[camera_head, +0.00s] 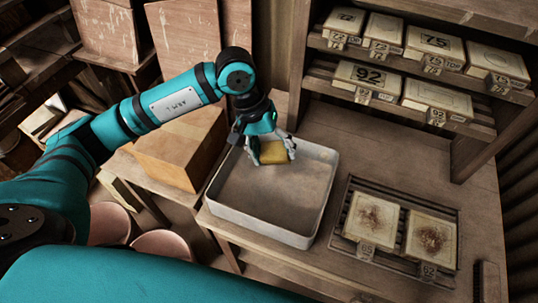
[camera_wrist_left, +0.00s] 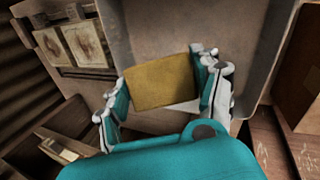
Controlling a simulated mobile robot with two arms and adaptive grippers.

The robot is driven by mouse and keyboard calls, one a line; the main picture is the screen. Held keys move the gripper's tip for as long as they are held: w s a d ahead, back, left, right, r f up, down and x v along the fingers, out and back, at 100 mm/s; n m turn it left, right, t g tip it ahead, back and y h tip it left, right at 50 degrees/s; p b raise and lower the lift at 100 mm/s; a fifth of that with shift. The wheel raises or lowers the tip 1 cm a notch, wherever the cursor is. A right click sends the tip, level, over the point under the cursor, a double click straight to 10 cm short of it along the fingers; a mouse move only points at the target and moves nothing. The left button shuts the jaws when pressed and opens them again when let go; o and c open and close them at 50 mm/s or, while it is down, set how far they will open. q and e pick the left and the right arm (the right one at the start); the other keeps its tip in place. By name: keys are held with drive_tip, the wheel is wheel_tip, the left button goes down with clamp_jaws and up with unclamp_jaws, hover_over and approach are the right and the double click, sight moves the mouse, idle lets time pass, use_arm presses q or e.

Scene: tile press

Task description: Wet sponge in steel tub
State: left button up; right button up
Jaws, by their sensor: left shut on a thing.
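The yellow sponge (camera_head: 273,153) is between the fingers of my left gripper (camera_head: 271,151), which is shut on it. It also shows in the left wrist view (camera_wrist_left: 161,82), with the left gripper's fingers (camera_wrist_left: 166,92) on both sides of it. The grey steel tub (camera_head: 275,233) stands on the bench, and the gripper holds the sponge over the back part of its opening. I cannot tell how far the sponge is above the tub's floor, or whether the tub holds water. My right gripper is not in view.
A slatted rack (camera_head: 346,248) with two stained tiles (camera_head: 372,219) lies right of the tub. A wooden box (camera_head: 182,150) stands to its left. Shelves (camera_head: 480,128) with numbered tiles are at the back right. Pinkish round containers (camera_head: 163,246) stand low at the left.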

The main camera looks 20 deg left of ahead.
sight(274, 160)
use_arm(q)
drive_tip(key=shift+w, duration=0.1)
drive_tip(key=shift+w+f, duration=0.15)
drive_tip(key=shift+f, duration=0.5)
drive_tip(key=shift+f+b, duration=0.3)
drive_tip(key=shift+b, duration=0.05)
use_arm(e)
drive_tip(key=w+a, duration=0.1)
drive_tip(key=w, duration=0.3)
use_arm(q)
drive_tip(key=shift+f, duration=0.4)
drive_tip(key=shift+f+b, duration=0.35)
drive_tip(key=shift+f, duration=0.45)
wheel_tip(274, 160, down, 7)
drive_tip(key=b, duration=0.8)
drive_tip(key=shift+f, duration=0.1)
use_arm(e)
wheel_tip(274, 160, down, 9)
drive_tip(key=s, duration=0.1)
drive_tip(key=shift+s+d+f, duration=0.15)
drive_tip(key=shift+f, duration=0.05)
